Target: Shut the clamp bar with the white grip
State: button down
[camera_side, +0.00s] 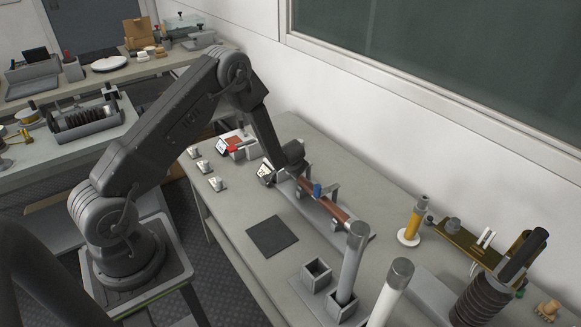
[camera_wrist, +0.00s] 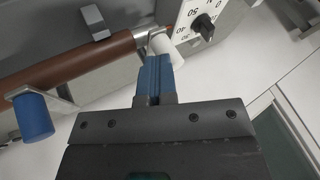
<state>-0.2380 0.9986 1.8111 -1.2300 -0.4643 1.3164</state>
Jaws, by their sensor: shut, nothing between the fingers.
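My gripper (camera_wrist: 153,75) is shut and empty, its blue fingers pressed together. In the wrist view its fingertips are right at the white grip (camera_wrist: 161,42), which they partly cover. I cannot tell whether they touch it. A thin metal clamp bar (camera_wrist: 143,37) runs from this grip by the end of the brown fuse tube (camera_wrist: 75,64); how far it is shut is unclear. A second clamp bar with a blue grip (camera_wrist: 33,117) is at the tube's other end. In the side view the blue grip (camera_side: 317,189) and tube (camera_side: 325,204) show; my arm hides the white grip.
A dial with a black knob (camera_wrist: 204,25) is close beyond the white grip. On the bench are a dark square pad (camera_side: 273,236), a square holder (camera_side: 317,275), tall grey-capped tubes (camera_side: 352,262) and a yellow cylinder (camera_side: 414,222). Bench surface around the pad is clear.

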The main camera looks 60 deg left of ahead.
jog(key=s+d+r+m+t+h, duration=0.1)
jog(key=s+d+r+t+h, duration=0.2)
jog(key=d+r, duration=0.9)
jog(key=s+d+r+m+t+h, duration=0.1)
jog(key=s+d+r+h, duration=0.25)
jog(key=d+r, duration=0.85)
jog(key=s+r+m+h, duration=0.1)
jog(key=s+r+h, duration=0.1)
jog(key=s+r, duration=0.8)
jog(key=s+a+g+y, duration=0.1)
jog(key=s+g+y, duration=0.1)
jog(key=s, duration=1.1)
jog(key=shift+s, duration=0.35)
jog(key=c, duration=1.8)
grip_release()
jog(key=shift+f, duration=0.1)
jog(key=shift+c, duration=0.2)
